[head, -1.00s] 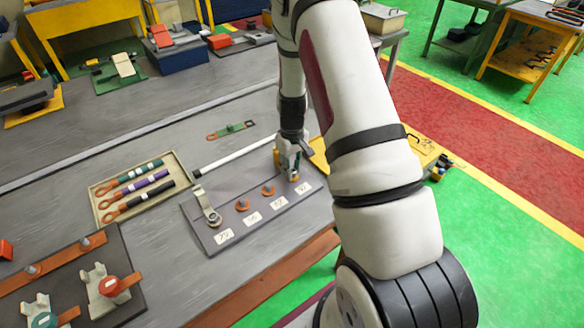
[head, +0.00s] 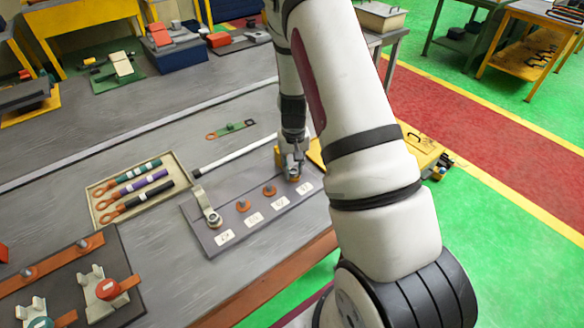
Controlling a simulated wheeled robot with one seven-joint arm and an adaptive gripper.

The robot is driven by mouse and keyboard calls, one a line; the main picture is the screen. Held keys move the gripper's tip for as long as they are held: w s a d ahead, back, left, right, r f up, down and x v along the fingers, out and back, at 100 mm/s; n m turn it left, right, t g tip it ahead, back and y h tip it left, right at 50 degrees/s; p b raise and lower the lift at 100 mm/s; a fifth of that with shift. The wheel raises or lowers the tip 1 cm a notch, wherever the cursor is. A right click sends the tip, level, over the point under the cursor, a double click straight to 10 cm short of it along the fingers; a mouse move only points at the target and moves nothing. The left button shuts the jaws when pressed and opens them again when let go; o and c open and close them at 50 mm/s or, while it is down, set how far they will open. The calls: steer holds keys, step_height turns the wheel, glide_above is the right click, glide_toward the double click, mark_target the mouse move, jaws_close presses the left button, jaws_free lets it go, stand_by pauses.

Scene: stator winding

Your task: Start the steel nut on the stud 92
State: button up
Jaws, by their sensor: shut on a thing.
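The dark stud plate (head: 222,196) lies on the bench with a row of studs and white number labels along its front edge. The label numbers are too small to read surely, so I cannot tell which is 92. My gripper (head: 292,176) points down at the right end of the row, over the rightmost stud position. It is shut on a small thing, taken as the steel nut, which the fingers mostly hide. Whether the nut touches the stud cannot be seen. Two copper-coloured studs (head: 243,206) (head: 269,191) stand left of the gripper. A metal lug (head: 206,206) stands at the plate's left end.
A tray (head: 170,169) with several coloured handled tools lies left of the plate. A white rod (head: 230,157) lies behind the plate. A second fixture board (head: 127,300) is at the front left. A yellow case (head: 424,150) stands to the right of my arm.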

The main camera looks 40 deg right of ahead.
steer(key=shift+f+m, duration=0.1)
steer(key=shift+m, duration=0.3)
steer(key=o, duration=1.1)
steer(key=shift+r+p, duration=0.85)
steer(key=shift+r, duration=2.75)
